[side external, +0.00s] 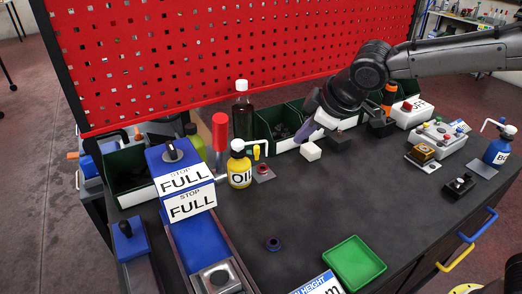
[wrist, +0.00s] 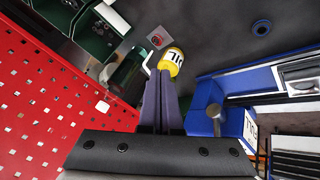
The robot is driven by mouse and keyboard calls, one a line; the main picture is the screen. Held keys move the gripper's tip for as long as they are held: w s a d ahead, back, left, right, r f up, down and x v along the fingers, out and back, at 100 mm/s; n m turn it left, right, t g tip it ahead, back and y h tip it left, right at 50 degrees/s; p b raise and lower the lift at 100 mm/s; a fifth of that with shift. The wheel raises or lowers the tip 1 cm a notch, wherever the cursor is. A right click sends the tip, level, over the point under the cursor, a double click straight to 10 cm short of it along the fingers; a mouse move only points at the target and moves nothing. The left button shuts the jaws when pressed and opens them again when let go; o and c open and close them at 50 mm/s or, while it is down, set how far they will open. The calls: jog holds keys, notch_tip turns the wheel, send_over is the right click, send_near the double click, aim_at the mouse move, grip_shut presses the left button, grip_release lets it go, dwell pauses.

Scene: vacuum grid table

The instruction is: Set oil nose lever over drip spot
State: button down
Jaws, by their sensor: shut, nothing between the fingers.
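My gripper (side external: 301,138) is shut and empty, right of the bottle.
A red-handled tool (side external: 220,134) and the blue STOP FULL box (side external: 183,178) stand left of the bottle. Dark green bins (side external: 285,126) and a tall dark bottle (side external: 242,112) stand behind. The front middle is mostly clear, with a green tray (side external: 353,263).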

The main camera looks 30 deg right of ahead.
jog(key=s+a+n, duration=0.2)
jog(key=a, duration=0.5)
jog(key=w+d+f, duration=0.1)
jog(key=w+f, duration=0.6)
jog(key=w, duration=0.2)
jog(key=shift+w+f+t, duration=0.25)
jog(key=shift+w+t, duration=0.05)
jog(key=shift+d, duration=0.15)
jog(key=shift+w+d, duration=0.25)
jog(key=shift+d, duration=0.3)
jog(key=shift+w+d, duration=0.2)
jog(key=shift+d, duration=0.3)
jog(key=shift+a, duration=0.1)
